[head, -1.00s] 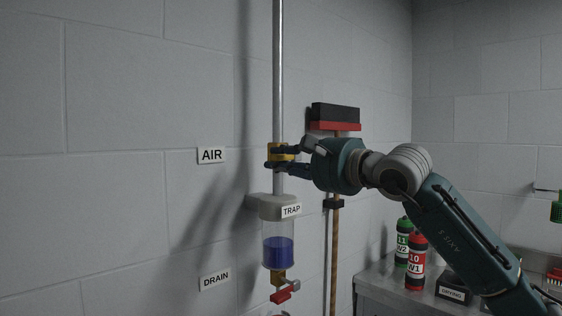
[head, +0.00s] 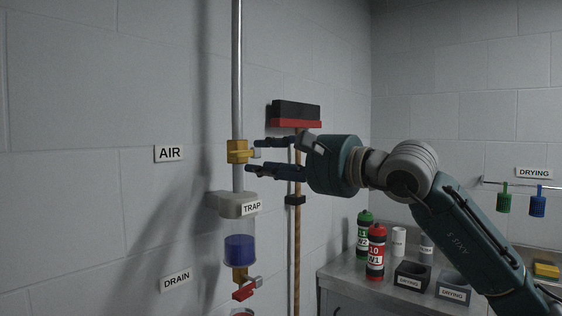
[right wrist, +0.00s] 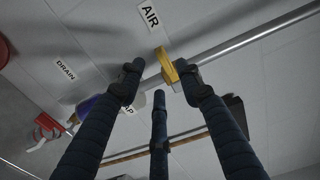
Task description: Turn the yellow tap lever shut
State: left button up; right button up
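The yellow tap (head: 238,151) sits on the vertical metal pipe (head: 237,70), just above the trap and near the AIR label. In the right wrist view its yellow lever (right wrist: 167,64) appears to lie across the pipe, its near end between two fingertips in the picture. My right gripper (head: 253,157) is just right of the tap, its dark fingers spread and pointing left at it. A small grey part shows between tap and fingers. The fingers hold nothing and look apart from the tap; light contact is hard to judge. My left gripper is out of view.
Below the tap is the trap (head: 235,203) with blue liquid and a red-handled drain tap (head: 244,293).

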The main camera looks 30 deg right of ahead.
jog(key=shift+v, duration=2.2)
jog(key=shift+w+a, duration=0.1)
